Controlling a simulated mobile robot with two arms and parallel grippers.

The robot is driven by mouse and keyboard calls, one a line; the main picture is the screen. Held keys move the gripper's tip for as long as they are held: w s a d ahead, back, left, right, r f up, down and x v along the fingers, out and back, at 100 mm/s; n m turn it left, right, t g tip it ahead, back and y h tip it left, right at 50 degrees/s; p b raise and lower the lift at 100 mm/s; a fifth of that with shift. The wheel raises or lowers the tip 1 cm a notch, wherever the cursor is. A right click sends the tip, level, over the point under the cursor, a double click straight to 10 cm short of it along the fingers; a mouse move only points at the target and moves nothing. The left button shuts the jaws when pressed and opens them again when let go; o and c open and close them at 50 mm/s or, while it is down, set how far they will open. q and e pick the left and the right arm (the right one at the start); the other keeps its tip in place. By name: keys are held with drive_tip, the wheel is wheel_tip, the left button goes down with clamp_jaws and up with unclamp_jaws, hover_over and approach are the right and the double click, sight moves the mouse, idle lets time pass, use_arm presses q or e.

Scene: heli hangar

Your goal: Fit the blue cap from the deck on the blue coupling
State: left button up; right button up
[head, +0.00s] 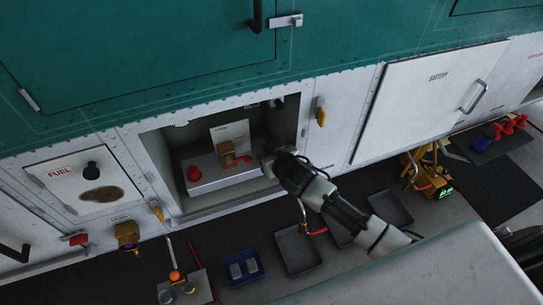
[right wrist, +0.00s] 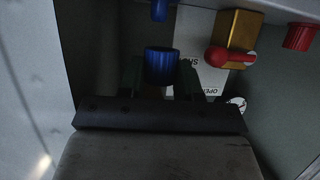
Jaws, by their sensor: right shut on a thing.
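In the right wrist view a blue cap (right wrist: 161,65), a ribbed cylinder, sits between the dark fingers of my right gripper (right wrist: 161,78), which is shut on it. The blue coupling (right wrist: 159,9) shows at the top edge of that view, partly cut off, almost in line with the cap and apart from it in the picture. In the head view my right gripper (head: 268,158) is inside the open bay at its right side. It largely hides the cap and coupling there. My left gripper is not in view.
The bay holds a yellow valve block (head: 227,152) with a red handle (head: 241,160), a red cap (head: 193,174) and a white card (head: 231,132). The bay's wall is close beside my gripper. Grey trays (head: 296,263) and a blue tray (head: 241,269) lie on the deck.

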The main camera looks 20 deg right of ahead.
drive_tip(key=shift+w+f+b, duration=0.1)
drive_tip(key=shift+w+b, duration=0.2)
drive_tip(key=shift+w, duration=0.45)
drive_tip(key=shift+b+x, duration=0.7)
drive_tip(key=shift+x, duration=0.55)
drive_tip(key=shift+d, duration=0.1)
drive_tip(key=shift+s+f, duration=0.1)
drive_tip(key=shift+f, duration=0.1)
drive_tip(key=shift+f+b, duration=0.4)
drive_tip(key=shift+f, duration=0.95)
idle(1.8)
drive_tip(key=shift+f, duration=0.1)
idle(0.7)
drive_tip(key=o, duration=1)
drive_tip(key=shift+c, duration=0.2)
